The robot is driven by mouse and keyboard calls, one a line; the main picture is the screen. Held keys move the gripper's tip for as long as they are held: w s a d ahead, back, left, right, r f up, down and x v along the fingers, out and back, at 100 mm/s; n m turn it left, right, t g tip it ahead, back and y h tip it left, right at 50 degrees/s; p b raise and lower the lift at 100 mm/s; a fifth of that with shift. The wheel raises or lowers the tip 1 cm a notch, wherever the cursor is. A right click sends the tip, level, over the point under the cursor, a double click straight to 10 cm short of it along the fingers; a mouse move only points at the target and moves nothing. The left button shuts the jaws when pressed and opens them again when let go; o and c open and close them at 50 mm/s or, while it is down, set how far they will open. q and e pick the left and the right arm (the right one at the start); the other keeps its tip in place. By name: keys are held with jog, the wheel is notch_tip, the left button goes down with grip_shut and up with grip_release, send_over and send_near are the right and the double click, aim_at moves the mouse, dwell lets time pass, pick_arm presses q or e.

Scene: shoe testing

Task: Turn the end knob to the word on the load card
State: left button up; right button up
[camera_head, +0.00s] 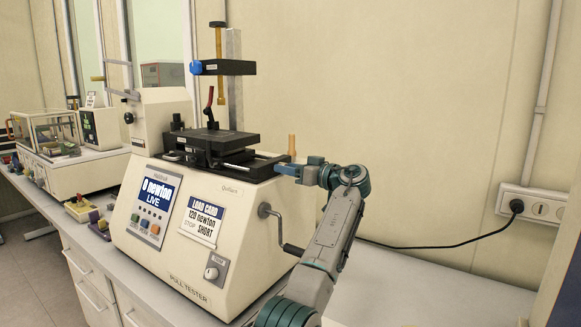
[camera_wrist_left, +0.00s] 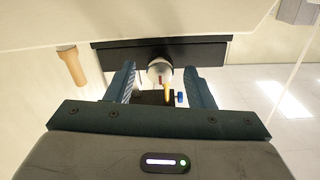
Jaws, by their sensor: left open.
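The cream pull tester (camera_head: 265,200) stands on the bench, with a load card (camera_head: 203,220) on its sloped front reading "120 newton", "STOP" and "SHORT". My left gripper (camera_head: 284,169) is at the right end of the tester's black slide. In the left wrist view, my left gripper (camera_wrist_left: 163,84) is open, its fingers on either side of a pale round knob (camera_wrist_left: 160,68) with a red mark. I cannot tell whether they touch it. Any words around the knob are not readable. In the head view my gripper hides the knob. My right gripper is not in view.
The display (camera_head: 157,194) reads "0 newton LIVE". A crank (camera_head: 279,228) sticks out from the tester's right side, below my arm. A wooden handle (camera_head: 292,145) stands beside the slide and shows in the left wrist view (camera_wrist_left: 72,66). Other equipment (camera_head: 70,160) stands left.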

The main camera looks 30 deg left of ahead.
pick_arm(q)
jog(key=shift+a, duration=0.1)
jog(key=c, duration=1)
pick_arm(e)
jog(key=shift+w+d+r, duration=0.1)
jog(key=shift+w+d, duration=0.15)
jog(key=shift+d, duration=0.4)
